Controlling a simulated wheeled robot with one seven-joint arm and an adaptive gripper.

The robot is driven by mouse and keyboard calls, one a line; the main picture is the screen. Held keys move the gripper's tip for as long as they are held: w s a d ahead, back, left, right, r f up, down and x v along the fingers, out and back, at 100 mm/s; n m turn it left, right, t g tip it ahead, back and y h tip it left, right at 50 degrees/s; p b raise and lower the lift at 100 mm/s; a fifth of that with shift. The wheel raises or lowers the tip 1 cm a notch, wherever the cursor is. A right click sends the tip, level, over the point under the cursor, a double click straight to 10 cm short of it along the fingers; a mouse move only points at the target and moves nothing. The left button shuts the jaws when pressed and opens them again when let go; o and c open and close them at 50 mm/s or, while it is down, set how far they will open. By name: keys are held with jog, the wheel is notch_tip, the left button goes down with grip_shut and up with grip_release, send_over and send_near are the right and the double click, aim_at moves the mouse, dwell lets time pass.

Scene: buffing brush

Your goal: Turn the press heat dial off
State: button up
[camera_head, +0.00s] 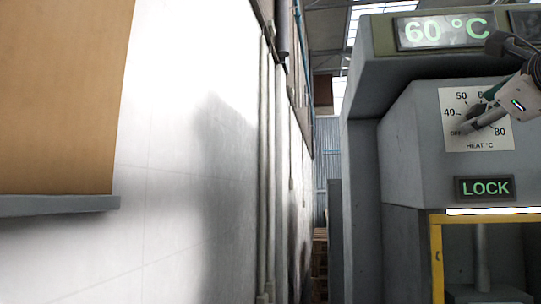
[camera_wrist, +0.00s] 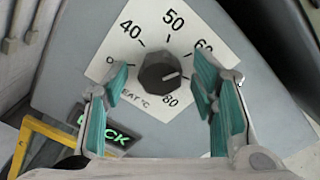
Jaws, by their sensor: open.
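The heat dial is a dark round knob (camera_wrist: 160,72) on a white scale plate (camera_head: 455,98) on the grey press. In the wrist view its light mark points right, between the 60 and 80 labels. The scale also carries 40 and 50, and OFF shows at the lower left in the head view. My gripper (camera_wrist: 159,70) is open, its teal-padded fingers on either side of the knob with gaps visible. In the head view my gripper (camera_head: 478,115) covers the knob and part of the scale. The press display (camera_head: 438,31) reads 60 °C.
A lit LOCK sign (camera_head: 485,188) sits below the dial, above a yellow frame (camera_head: 437,262) around the press opening. A white wall (camera_head: 180,150) with a brown board (camera_head: 65,95) and pipes stands at left. A narrow gap separates wall and press.

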jog(key=shift+d+f, duration=0.1)
jog(key=shift+d, duration=0.05)
jog(key=c, duration=1.1)
jog(key=shift+c, duration=0.2)
jog(key=shift+n, duration=0.3)
jog(key=shift+n+b, duration=4.15)
jog(key=shift+n, duration=10.45)
